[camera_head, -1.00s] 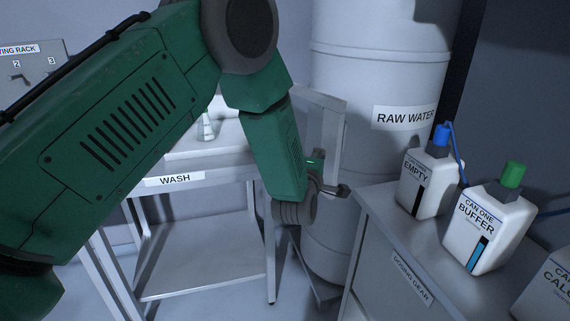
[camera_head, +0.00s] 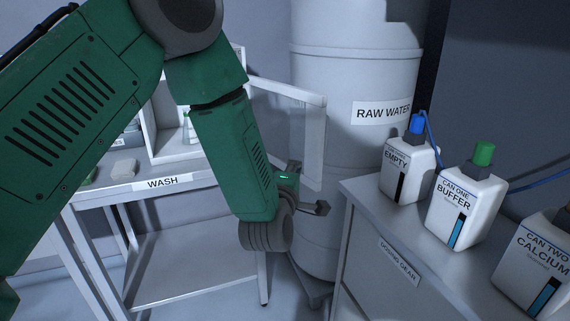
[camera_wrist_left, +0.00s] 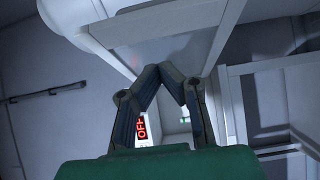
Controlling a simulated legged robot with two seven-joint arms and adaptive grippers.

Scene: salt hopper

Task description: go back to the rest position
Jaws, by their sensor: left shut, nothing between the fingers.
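My left arm comes in from the left in the head view, its green links crossing the wash bench (camera_head: 150,187). My left gripper (camera_head: 318,207) hangs in front of the raw water tank (camera_head: 350,70), left of the dosing gear cabinet (camera_head: 362,235). In the left wrist view its two fingers (camera_wrist_left: 172,70) meet at the tips in an inverted V. They are shut with nothing between them. My right gripper does not show in either view.
On the cabinet stand the empty can (camera_head: 408,170), the buffer can (camera_head: 460,205) and the calcium can (camera_head: 535,260). A blue hose (camera_head: 433,140) runs from the empty can's cap. An open frame or door (camera_head: 315,140) stands close behind my left wrist. A red "OFF" display (camera_wrist_left: 141,129) shows in the wrist view.

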